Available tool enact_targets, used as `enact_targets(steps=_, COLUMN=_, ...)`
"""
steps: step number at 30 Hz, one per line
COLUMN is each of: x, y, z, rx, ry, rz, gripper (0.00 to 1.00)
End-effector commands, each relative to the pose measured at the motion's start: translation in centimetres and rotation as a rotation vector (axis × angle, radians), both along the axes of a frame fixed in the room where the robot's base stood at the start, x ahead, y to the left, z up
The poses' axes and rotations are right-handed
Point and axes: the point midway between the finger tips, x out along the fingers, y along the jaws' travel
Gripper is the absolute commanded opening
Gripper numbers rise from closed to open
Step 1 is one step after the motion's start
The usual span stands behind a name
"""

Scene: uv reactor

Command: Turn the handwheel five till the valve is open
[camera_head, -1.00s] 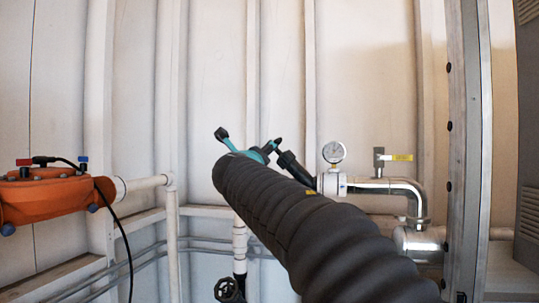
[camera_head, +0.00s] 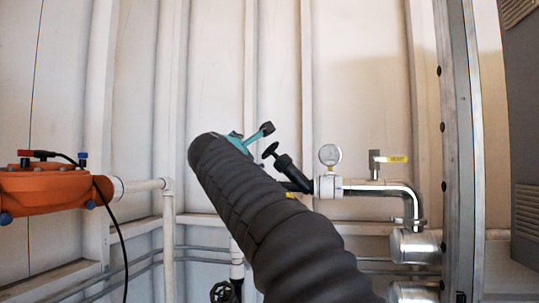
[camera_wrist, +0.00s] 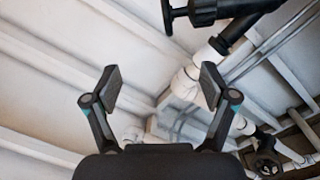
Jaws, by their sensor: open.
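My gripper (camera_head: 255,134) shows only in part beyond my dark arm in the head view. In the wrist view my gripper (camera_wrist: 159,86) is open, with nothing between its two dark pads. A black valve with a small handwheel (camera_head: 271,150) sits by the white pipe fitting, just right of my gripper in the picture. This handwheel (camera_wrist: 168,16) also shows at the top of the wrist view, apart from the fingers. A second, spoked black handwheel (camera_head: 222,292) is low on a vertical pipe and shows in the wrist view (camera_wrist: 266,164). No number is readable on either.
A pressure gauge (camera_head: 330,155) and a yellow-handled valve (camera_head: 392,159) stand on the pipe at right. An orange housing (camera_head: 48,190) with a black cable (camera_head: 115,225) is at left. A metal post (camera_head: 455,120) stands at right.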

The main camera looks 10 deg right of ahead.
Motion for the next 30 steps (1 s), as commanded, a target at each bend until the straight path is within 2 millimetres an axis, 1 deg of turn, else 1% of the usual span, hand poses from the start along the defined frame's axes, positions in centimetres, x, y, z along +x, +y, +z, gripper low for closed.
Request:
enact_targets(steps=3, x=-0.3, y=-0.2, z=0.4, rx=0.21, ry=-0.078, rz=0.003, gripper=0.84)
enact_targets(steps=12, x=-1.2, y=-1.0, z=1.3, rx=0.754, ry=-0.288, rz=0.002, gripper=0.84)
enact_targets(steps=18, x=-1.5, y=-1.4, z=1.2, rx=1.084, ry=-0.419, rz=-0.004, gripper=0.84)
enact_targets(steps=21, x=-1.6, y=-1.5, z=1.0, rx=1.2, ry=-0.468, rz=-0.008, gripper=0.84)
enact_targets(steps=24, x=-1.6, y=-1.5, z=1.0, rx=1.276, ry=-0.503, rz=-0.008, gripper=0.84)
enact_targets(steps=30, x=-1.1, y=-1.7, z=1.0, rx=1.324, ry=-0.525, rz=-0.007, gripper=0.84)
